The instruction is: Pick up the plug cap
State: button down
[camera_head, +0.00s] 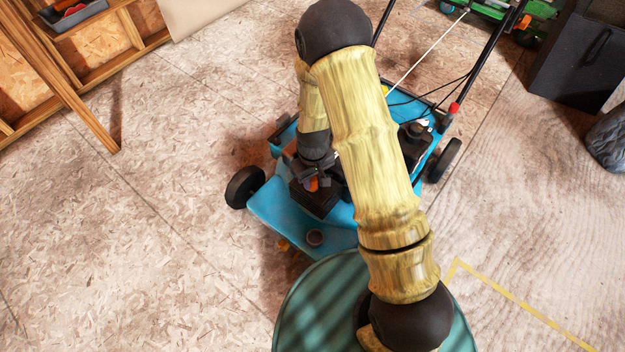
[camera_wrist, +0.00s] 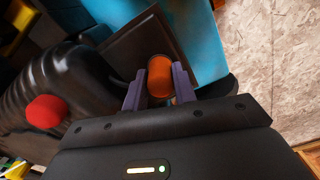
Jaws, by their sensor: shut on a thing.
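The plug cap is a small orange, rounded piece; it shows in the wrist view (camera_wrist: 160,76) between the two fingers, and as a small orange spot in the head view (camera_head: 313,184). My gripper (camera_wrist: 159,86) is shut on it, one finger on each side. In the head view my gripper (camera_head: 316,181) points down over the front of the blue mower (camera_head: 275,208), close to a dark block on its deck. I cannot tell whether the cap still touches the mower. My arm hides part of the mower's deck and engine.
A red knob (camera_wrist: 47,111) on a black ribbed engine part sits left of my gripper in the wrist view. The mower's black handle bars and cables rise at the back. A dark cabinet (camera_head: 575,55) stands at the upper right. Open floor (camera_head: 130,240) lies to the left.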

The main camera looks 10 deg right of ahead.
notch_tip(320, 180, up, 10)
jog(key=p, duration=0.5)
jog(key=shift+r+p, duration=0.1)
jog(key=shift+p, duration=0.2)
jog(key=shift+r+p, duration=1.95)
jog(key=shift+p, duration=0.05)
jog(key=w+d+r+m+p, duration=0.1)
jog(key=w+d+r+m, duration=0.3)
jog(key=d, duration=0.5)
jog(key=shift+w+d+r+m+p, duration=0.15)
jog(key=shift+w+d+m+p, duration=0.2)
jog(key=shift+m, duration=0.35)
jog(key=shift+s+a, duration=0.1)
